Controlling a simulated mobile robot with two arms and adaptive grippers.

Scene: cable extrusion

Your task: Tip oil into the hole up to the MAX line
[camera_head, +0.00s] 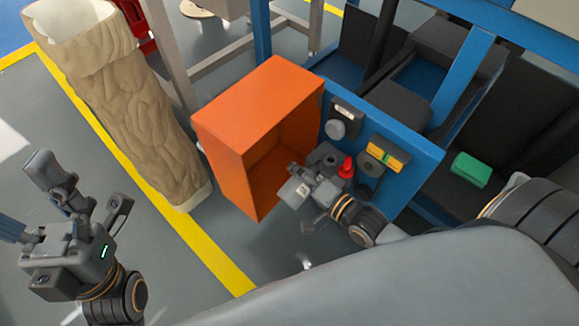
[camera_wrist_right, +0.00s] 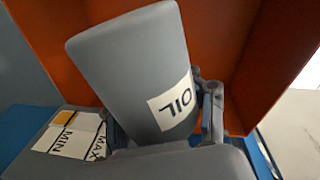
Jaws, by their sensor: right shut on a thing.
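My right gripper (camera_head: 309,184) is in front of the orange box's open side. It is shut on a grey oil container (camera_wrist_right: 130,60) with a white "OIL" label; the container also shows small in the head view (camera_head: 293,191). In the wrist view its wide end points up and left. A white gauge label (camera_wrist_right: 72,140) with "MIN" and "MAX" lies beside it, with a yellow patch at the MIN end. I cannot make out the hole, or any oil flowing. My left gripper (camera_head: 84,197) is open and empty at the left, with its fingers wide apart.
A green block (camera_head: 471,169) lies to the right. A trunk-like column (camera_head: 130,100) stands at the left.

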